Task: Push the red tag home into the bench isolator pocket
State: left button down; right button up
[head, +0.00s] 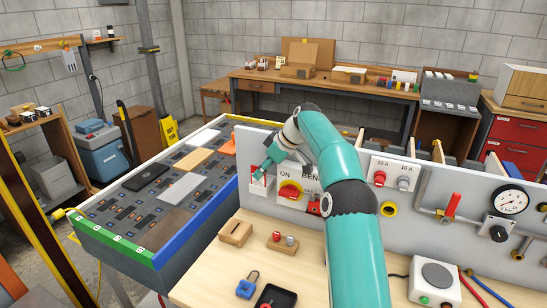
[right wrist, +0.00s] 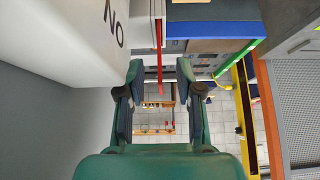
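The red tag (right wrist: 159,62) shows edge-on as a thin upright strip between my right fingertips in the right wrist view. The right gripper (right wrist: 160,72) is open, with a gap on both sides of the strip. In the head view, the right gripper (head: 262,168) is at the left end of the grey panel, close over the red tag (head: 258,181) and partly covering it. A pale pocket edge (right wrist: 149,20) lies beside the tag; how deep the tag sits cannot be told. The isolator (head: 290,191), with a red knob on yellow, is just right. My left gripper is out of view.
On the bench in front are a slotted wooden block (head: 235,232), a block with red and white pegs (head: 282,243), a blue padlock (head: 246,287) and a black tray (head: 276,298). A board-covered table (head: 160,258) stands left. The panel (head: 452,240) runs right with valves and a gauge.

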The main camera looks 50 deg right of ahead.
jog(key=v, duration=1.1)
